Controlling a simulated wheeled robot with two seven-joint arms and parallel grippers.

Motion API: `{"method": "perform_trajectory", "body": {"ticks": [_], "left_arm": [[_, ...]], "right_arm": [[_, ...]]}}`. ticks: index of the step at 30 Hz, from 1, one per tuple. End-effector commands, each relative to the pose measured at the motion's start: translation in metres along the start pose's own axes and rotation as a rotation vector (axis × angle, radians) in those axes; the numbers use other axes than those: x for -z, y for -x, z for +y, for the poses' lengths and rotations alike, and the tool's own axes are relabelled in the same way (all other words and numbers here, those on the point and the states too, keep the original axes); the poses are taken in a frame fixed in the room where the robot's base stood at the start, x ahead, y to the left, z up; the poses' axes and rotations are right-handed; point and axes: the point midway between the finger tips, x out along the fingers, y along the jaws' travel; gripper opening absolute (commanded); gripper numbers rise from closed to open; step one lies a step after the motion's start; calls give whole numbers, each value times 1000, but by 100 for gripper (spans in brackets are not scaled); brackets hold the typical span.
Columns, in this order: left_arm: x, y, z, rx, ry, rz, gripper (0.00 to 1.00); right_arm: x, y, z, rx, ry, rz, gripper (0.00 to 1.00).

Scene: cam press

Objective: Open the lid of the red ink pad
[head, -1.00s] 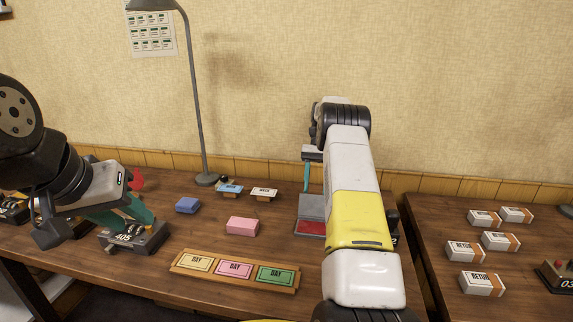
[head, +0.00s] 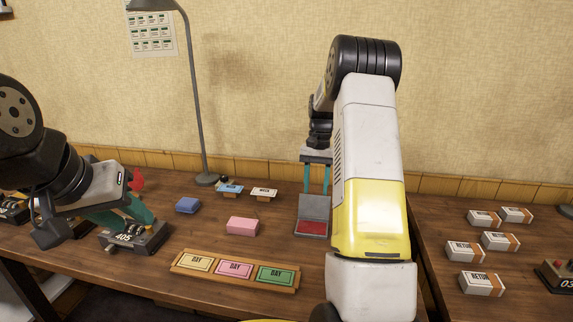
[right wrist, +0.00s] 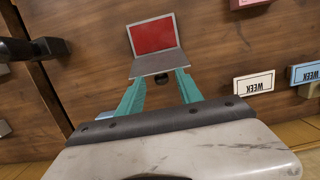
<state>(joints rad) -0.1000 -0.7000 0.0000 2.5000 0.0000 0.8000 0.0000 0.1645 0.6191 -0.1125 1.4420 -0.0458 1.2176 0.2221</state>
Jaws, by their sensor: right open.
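The red ink pad (head: 312,228) lies on the wooden table with its red surface exposed. Its grey lid (head: 315,206) is open, on the side away from me. In the right wrist view the red pad (right wrist: 152,36) and the lid (right wrist: 158,63) show clearly. My right gripper (head: 317,180) is open and empty, just behind and above the lid. In the right wrist view its teal fingers (right wrist: 161,78) are spread by the lid's edge; I cannot tell if they touch it. My left gripper (head: 128,212) is at a dark device (head: 135,237) marked 405; its jaws are unclear.
A pink block (head: 242,226) and a blue block (head: 187,205) lie left of the pad. A wooden tray (head: 180,267) with DAY cards lies in front. Two small stamps (head: 263,193) and a lamp (head: 195,110) stand behind. A second table (head: 430,240) holds several RETURN boxes.

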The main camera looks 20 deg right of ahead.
Motion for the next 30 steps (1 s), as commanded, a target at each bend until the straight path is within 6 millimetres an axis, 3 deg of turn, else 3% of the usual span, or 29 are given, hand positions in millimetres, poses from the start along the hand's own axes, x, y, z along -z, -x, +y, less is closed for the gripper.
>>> {"method": "perform_trajectory", "body": {"ticks": [1, 11, 23, 30], "left_arm": [[0, 0, 0, 0, 0, 0, 36], [0, 0, 0, 0, 0, 0, 36], [0, 0, 0, 0, 0, 0, 36], [0, 0, 0, 0, 0, 0, 36]], "right_arm": [[-19, -28, 1, -11, -5, -39, 44], [-37, -27, -1, -9, -5, 173, 44], [-47, 50, -1, -10, -1, 177, 44], [-84, 81, -10, 37, 63, 234, 44]]}}
